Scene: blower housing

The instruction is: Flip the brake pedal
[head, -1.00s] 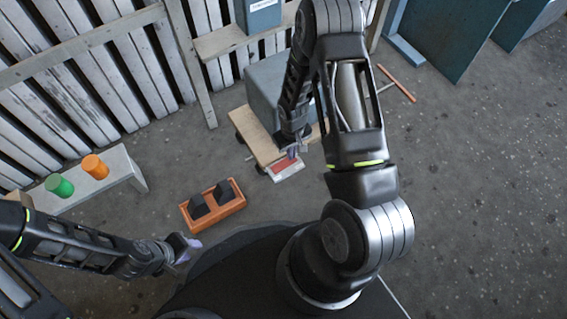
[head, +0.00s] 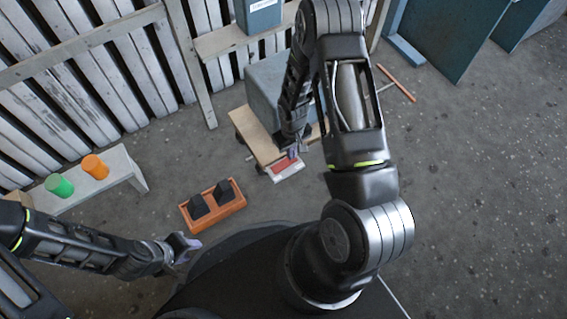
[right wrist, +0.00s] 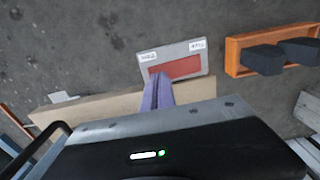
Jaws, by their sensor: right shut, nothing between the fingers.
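The brake pedal appears to be the red plate (head: 284,165) in a pale grey frame at the near end of the wooden cart. It shows closer in the right wrist view (right wrist: 180,69), with a small white label at each upper corner of the frame; I cannot read them. My right gripper (head: 292,153) is shut and empty. Its purple fingers (right wrist: 158,92) point at the red plate and overlap its lower left part in the wrist view; I cannot tell whether they touch it. My left gripper (head: 189,246) is away at the lower left, its finger opening unclear.
A grey-blue housing (head: 266,82) sits on the wooden cart (head: 249,133). An orange tray (head: 226,209) with two black wedges lies on the floor to the left. A bench (head: 122,162) holds green and orange cylinders. The floor at right is free.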

